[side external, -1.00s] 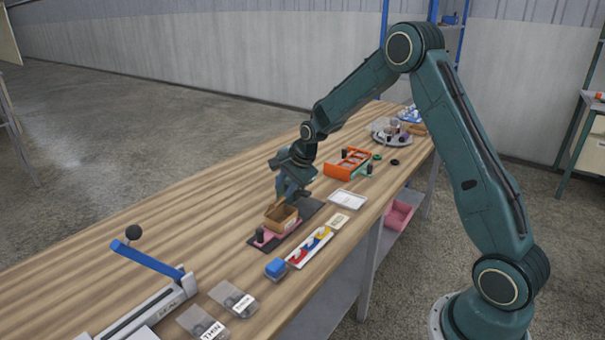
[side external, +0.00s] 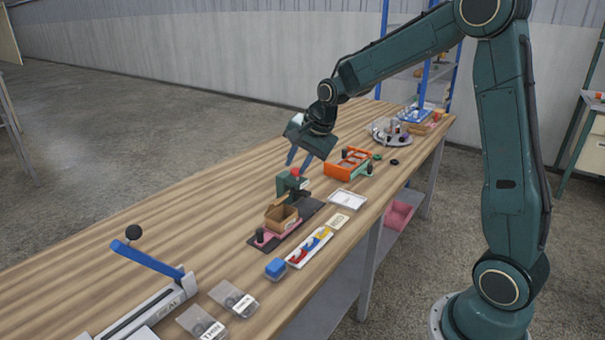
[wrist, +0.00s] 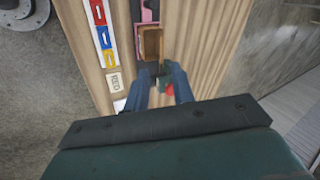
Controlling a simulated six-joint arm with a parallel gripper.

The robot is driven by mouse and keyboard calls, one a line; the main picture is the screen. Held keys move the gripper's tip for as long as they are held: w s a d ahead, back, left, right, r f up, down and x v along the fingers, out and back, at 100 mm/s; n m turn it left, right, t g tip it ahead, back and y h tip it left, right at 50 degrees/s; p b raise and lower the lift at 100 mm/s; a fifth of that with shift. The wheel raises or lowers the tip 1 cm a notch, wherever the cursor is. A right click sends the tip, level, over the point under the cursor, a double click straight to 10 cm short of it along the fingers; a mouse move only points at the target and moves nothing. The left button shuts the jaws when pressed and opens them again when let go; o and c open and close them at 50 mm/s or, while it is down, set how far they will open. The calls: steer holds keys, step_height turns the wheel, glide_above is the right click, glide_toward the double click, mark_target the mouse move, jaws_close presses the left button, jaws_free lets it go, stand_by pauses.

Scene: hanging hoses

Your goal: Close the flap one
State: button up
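A small brown cardboard box (side external: 281,219) sits on a pink plate on a dark base strip. It also shows in the wrist view (wrist: 151,44), with its open inside facing up. Its flaps are too small to tell apart, and I cannot tell which is flap one. My gripper (side external: 299,160) is above and behind the box, apart from it, with its two blue fingers spread and nothing between them. The fingers also show in the wrist view (wrist: 163,75).
A dark green device with a red knob (side external: 294,172) stands right behind the box, beneath my gripper. A black knob (side external: 260,236) stands in front of it. A tray of coloured pieces (side external: 310,247), a blue block (side external: 276,267) and an orange rack (side external: 347,164) are nearby.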

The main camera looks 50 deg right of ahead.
steer(key=s+a+r+n, duration=0.4)
steer(key=s+r, duration=0.2)
steer(key=s, duration=0.2)
steer(key=shift+a+n, duration=0.3)
steer(key=shift+a, duration=0.1)
steer(key=m, duration=0.7)
glide_toward(278, 201)
steer(key=d+r, duration=0.1)
steer(key=r, duration=0.1)
steer(key=shift+s+d, duration=0.1)
steer(key=shift+s, duration=0.4)
steer(key=shift+f, duration=0.1)
steer(key=shift+w+x, duration=0.1)
steer(key=shift+x, duration=3.3)
steer(key=shift+w+x, duration=0.15)
steer(key=shift+x, duration=3.25)
